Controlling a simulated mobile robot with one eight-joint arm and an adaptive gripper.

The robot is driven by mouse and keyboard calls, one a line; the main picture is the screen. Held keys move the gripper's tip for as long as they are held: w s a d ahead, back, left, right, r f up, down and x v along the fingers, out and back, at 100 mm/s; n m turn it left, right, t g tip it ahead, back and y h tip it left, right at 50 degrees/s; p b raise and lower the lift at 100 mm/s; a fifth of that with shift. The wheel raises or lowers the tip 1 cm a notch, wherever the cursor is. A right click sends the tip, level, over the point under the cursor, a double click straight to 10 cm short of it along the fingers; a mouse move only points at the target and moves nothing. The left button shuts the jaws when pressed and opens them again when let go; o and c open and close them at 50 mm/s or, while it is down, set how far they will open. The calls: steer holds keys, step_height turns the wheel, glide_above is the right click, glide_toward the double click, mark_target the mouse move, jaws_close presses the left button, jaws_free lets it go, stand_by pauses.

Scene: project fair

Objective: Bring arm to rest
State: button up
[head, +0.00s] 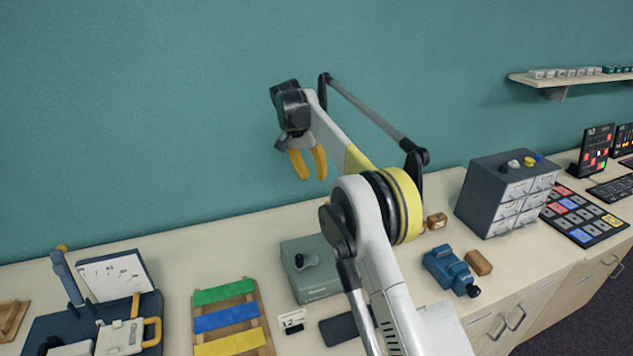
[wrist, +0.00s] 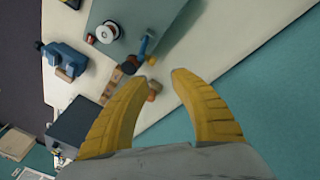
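My gripper (head: 308,163) has two yellow fingers and hangs above the bench at the far end of my raised white arm, in front of the teal wall. The fingers are apart with nothing between them. In the wrist view my gripper (wrist: 160,78) also shows open, with a clear gap between the fingertips. The bench top lies well below and beyond the fingers, and they touch nothing that I can see.
The bench (head: 180,245) holds a xylophone-like board (head: 226,320), a grey-green box (head: 305,262), a blue vise (head: 450,268), a drawer cabinet (head: 480,200) and a button panel (head: 582,215). A wall shelf (head: 560,82) is at upper right. Air around my gripper is clear.

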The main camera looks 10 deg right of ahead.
steer(key=s+d+r+n+t+y+b, duration=0.1)
steer(key=s+d+r+b, duration=0.15)
steer(key=s, duration=0.45)
steer(key=s+d+r+n+t+b, duration=0.1)
steer(key=s+r+b, duration=0.15)
steer(key=s, duration=0.45)
steer(key=s+d+r+n+t+y+b, duration=0.1)
steer(key=s+d+r+n, duration=0.15)
steer(key=s, duration=0.55)
steer(key=s+f+n+t+b, duration=0.1)
steer(key=s+f+b, duration=0.1)
steer(key=s+f, duration=0.5)
steer(key=s+f+t+y+b, duration=0.1)
steer(key=s+f, duration=0.7)
steer(key=s, duration=0.8)
steer(key=shift+d+n+t+b, duration=0.35)
steer(key=shift+t+b, duration=0.35)
